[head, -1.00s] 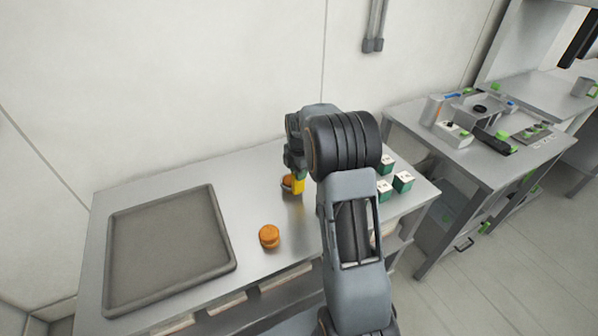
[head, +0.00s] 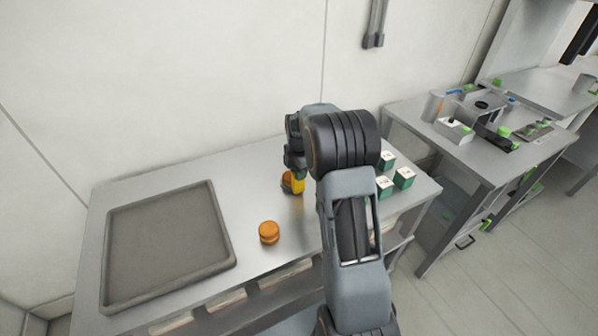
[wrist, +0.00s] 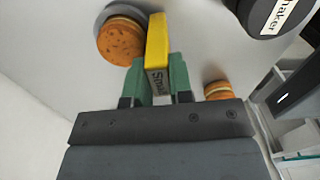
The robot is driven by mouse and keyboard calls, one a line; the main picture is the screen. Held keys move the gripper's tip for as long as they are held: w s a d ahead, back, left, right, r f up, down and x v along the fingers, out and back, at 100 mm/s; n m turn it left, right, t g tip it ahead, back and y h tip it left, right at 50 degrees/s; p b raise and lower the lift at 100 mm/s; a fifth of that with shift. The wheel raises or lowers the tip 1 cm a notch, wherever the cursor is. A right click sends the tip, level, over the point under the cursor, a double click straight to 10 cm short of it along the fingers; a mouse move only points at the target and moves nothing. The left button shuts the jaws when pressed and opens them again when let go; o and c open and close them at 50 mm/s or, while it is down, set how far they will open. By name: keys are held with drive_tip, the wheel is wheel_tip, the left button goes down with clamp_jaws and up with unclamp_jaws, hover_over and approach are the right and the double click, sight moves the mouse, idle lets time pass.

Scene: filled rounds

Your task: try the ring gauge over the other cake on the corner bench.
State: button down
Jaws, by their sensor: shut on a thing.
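My gripper (wrist: 158,85) is shut on the yellow handle (wrist: 157,45) of the ring gauge, which has dark lettering on its side. The yellow handle also shows below my gripper in the head view (head: 298,186). A round orange-brown cake (wrist: 120,44) with a pale filling is just left of the handle. A pale grey curved band shows at its upper left; I cannot tell whether this ring sits around the cake or above it. A second cake (head: 269,232) stands apart, nearer the bench front; it shows partly behind my gripper in the wrist view (wrist: 217,90).
A grey tray (head: 229,257) fills the left of the steel bench (head: 200,297). Several green and white boxes (head: 403,178) stand at the right. A black shaker (wrist: 262,12) shows at the wrist view's top right. Another bench (head: 480,160) with equipment is beyond.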

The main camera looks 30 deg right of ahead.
drive_tip(key=shift+f, duration=0.45)
drive_tip(key=shift+r, duration=0.15)
idle(1.1)
drive_tip(key=shift+r+p, duration=3.2)
drive_tip(key=shift+r, duration=1.6)
